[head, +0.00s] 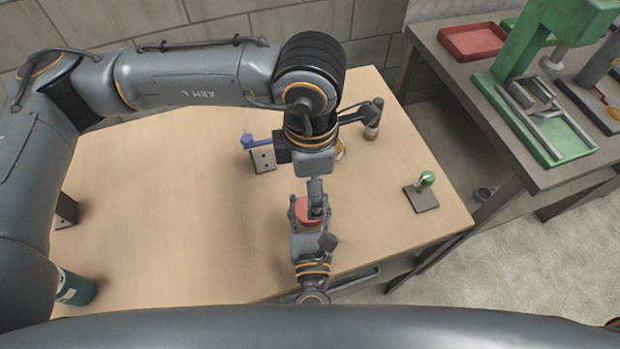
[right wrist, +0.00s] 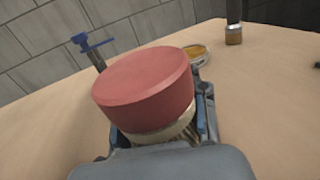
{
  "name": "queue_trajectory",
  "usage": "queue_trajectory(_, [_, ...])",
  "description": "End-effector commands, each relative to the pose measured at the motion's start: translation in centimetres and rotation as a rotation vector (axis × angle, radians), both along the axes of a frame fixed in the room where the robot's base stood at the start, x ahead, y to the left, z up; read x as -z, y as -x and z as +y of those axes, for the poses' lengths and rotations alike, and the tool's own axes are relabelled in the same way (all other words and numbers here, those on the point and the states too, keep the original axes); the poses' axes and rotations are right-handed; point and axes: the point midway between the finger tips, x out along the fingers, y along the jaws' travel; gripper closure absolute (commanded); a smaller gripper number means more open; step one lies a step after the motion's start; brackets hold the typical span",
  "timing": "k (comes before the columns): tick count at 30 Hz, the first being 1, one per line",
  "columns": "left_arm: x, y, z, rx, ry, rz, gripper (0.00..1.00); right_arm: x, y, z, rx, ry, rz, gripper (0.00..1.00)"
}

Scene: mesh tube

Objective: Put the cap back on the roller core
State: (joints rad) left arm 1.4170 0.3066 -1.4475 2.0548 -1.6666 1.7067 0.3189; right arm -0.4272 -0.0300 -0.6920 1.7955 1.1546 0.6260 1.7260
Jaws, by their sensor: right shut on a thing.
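The red round cap (right wrist: 145,85) sits over a pale, ribbed piece (right wrist: 170,130), seemingly the roller core, in the right wrist view. My right gripper (right wrist: 160,125) is shut around this piece just below the cap. The cap also shows in the head view (head: 302,209), partly covered by my left arm. Most of the core is hidden by the cap and my gripper. My left gripper (head: 316,195) reaches down in front of the cap in the head view; its fingertips are too small to read, and I cannot tell whether it touches.
A blue clamp-like piece on a stand (head: 262,158), a yellow tin (right wrist: 197,53), and a small stand with a green knob (head: 424,196) are on the wooden table (head: 180,200). The table's middle left is clear.

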Motion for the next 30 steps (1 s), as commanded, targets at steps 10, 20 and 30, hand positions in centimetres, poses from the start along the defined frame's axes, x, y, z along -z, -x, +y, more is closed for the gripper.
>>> queue_trajectory(10, [-0.4,0.0,0.0,-0.161,0.000,0.001,0.26,0.0,0.0,0.0,0.000,0.000,-0.001,1.00])
queue_trajectory(20, [0.2,0.0,0.1,-0.159,0.000,0.003,0.26,0.0,0.0,0.0,0.000,0.000,-0.001,1.00])
queue_trajectory(30, [5.1,0.1,0.1,-0.159,-0.001,0.003,0.26,-0.1,0.0,0.0,0.000,0.000,-0.001,1.00])
